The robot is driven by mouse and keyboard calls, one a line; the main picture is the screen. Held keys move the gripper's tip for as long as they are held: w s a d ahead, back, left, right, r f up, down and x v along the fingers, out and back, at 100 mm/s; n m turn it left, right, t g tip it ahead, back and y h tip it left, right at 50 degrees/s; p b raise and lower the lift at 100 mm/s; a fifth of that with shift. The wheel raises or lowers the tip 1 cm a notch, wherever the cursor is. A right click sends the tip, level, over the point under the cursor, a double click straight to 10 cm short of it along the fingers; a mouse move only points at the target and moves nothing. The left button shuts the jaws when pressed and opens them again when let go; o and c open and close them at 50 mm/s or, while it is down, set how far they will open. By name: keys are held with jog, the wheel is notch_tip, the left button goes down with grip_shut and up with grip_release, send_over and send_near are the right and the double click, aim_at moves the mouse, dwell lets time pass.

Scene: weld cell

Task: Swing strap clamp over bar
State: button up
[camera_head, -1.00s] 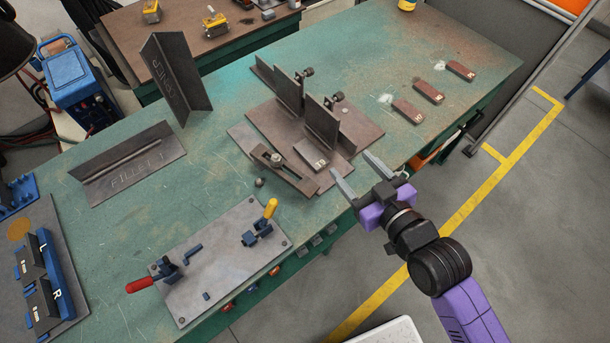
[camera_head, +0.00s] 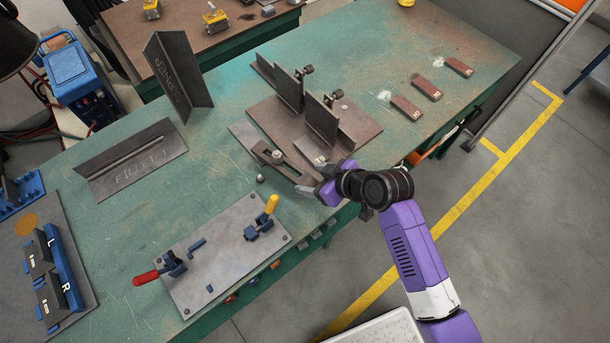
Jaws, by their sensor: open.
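The strap clamp (camera_head: 268,151) is a dark slotted metal strap with a bolt and nut through it. It lies at the front left of a brown fixture plate (camera_head: 240,131), slanting toward the front edge of the bench. A marked bar (camera_head: 323,153), partly hidden by my arm, lies on the plate at the foot of an upright angle plate, to the right of the strap. My gripper (camera_head: 312,184) is open at the near end of the strap. Its fingers are partly hidden by its own body, and I cannot tell whether they touch the strap.
Two upright angle plates (camera_head: 321,119) stand on the fixture. A plate with red and yellow toggle clamps (camera_head: 217,247) lies at the front left. A FILLET piece (camera_head: 133,163) and a tall angle (camera_head: 180,80) stand farther left. Small coupons (camera_head: 407,108) lie at right.

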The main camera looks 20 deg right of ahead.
aim_at(302, 178)
jog(key=shift+x, duration=1.9)
grip_shut()
